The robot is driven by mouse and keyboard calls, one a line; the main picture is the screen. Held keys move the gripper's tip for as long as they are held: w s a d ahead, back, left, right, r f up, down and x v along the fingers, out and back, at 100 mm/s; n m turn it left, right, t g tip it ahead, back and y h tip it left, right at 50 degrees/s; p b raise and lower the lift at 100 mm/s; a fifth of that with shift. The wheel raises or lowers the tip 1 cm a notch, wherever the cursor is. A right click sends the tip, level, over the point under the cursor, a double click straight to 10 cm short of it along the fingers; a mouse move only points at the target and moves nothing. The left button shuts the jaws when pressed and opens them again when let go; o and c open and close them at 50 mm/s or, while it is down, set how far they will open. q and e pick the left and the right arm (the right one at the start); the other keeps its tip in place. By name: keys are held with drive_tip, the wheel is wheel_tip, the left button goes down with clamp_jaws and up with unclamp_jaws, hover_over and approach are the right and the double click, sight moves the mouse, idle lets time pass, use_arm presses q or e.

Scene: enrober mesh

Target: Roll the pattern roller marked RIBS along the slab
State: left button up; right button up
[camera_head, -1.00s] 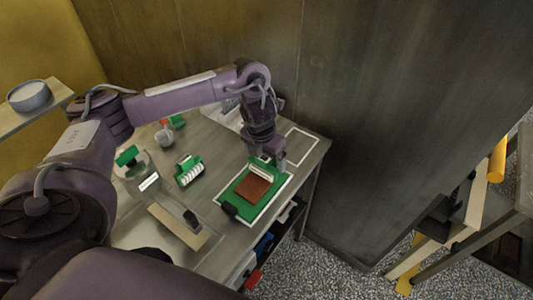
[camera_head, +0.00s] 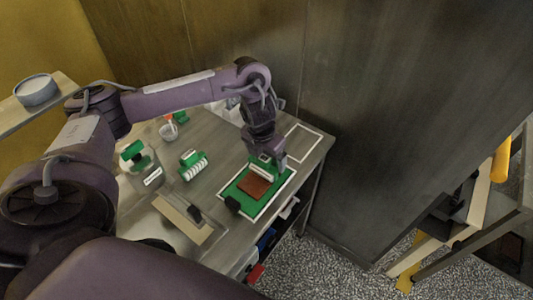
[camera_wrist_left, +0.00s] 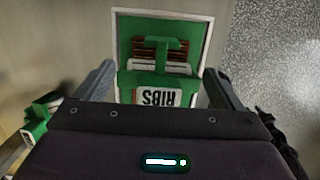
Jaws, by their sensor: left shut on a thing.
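My left gripper (camera_head: 265,155) is shut on the roller marked RIBS, with a white cylinder (camera_head: 263,172) and a green frame. In the left wrist view the RIBS roller (camera_wrist_left: 160,97) lies between my two fingers (camera_wrist_left: 158,70), its label upside down. The brown slab (camera_head: 254,187) lies on a green mat (camera_head: 234,192) with a white outline. The roller is at the slab's far end, above or on it; contact is not clear. The roller partly hides the slab in the wrist view. My right gripper is not in view.
Another green roller with a white ribbed cylinder (camera_head: 195,168) lies left of the mat. A green-handled tool (camera_head: 132,150), a cup (camera_head: 168,131) and a beige board (camera_head: 182,219) are further left. A wall rises behind the table.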

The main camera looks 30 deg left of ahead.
use_arm(q)
drive_tip(key=shift+s+a+p, duration=0.15)
drive_tip(key=shift+s+p, duration=0.3)
drive_tip(key=shift+s, duration=1.3)
idle(0.6)
drive_tip(key=shift+s+a, duration=0.1)
drive_tip(key=shift+s, duration=1.65)
idle(0.7)
drive_tip(key=shift+p, duration=0.3)
wheel_tip(320, 180, up, 7)
drive_tip(key=p, duration=0.5)
drive_tip(key=shift+p, duration=0.3)
idle(0.5)
